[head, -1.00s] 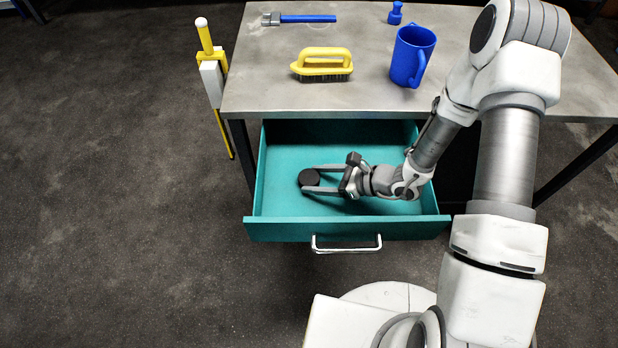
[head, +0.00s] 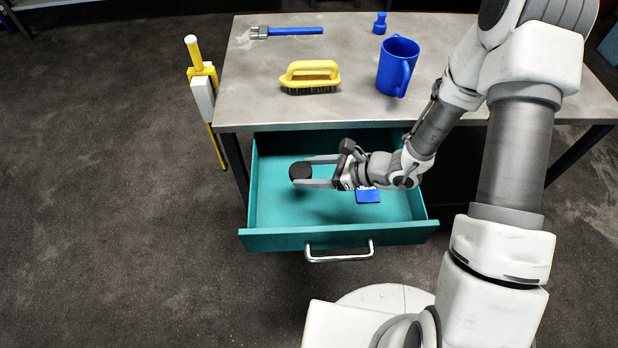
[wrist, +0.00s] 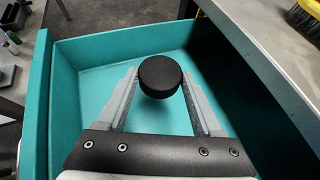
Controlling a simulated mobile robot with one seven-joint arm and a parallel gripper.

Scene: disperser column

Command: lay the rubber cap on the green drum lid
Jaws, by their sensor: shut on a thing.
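The rubber cap is a round black disc (head: 302,171) in the head view. My gripper (head: 303,171) is shut on it and holds it above the floor of the open teal drawer (head: 340,236). In the wrist view the cap (wrist: 160,76) sits between the two fingertips, with the teal drawer floor beneath it. The green drum lid does not show in any view.
The grey workbench (head: 350,60) above the drawer carries a yellow brush (head: 310,76), a blue mug (head: 397,66), a blue-handled tool (head: 290,31) and a small blue item (head: 380,23). A blue object (head: 368,196) lies in the drawer. A yellow pole (head: 212,110) stands left.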

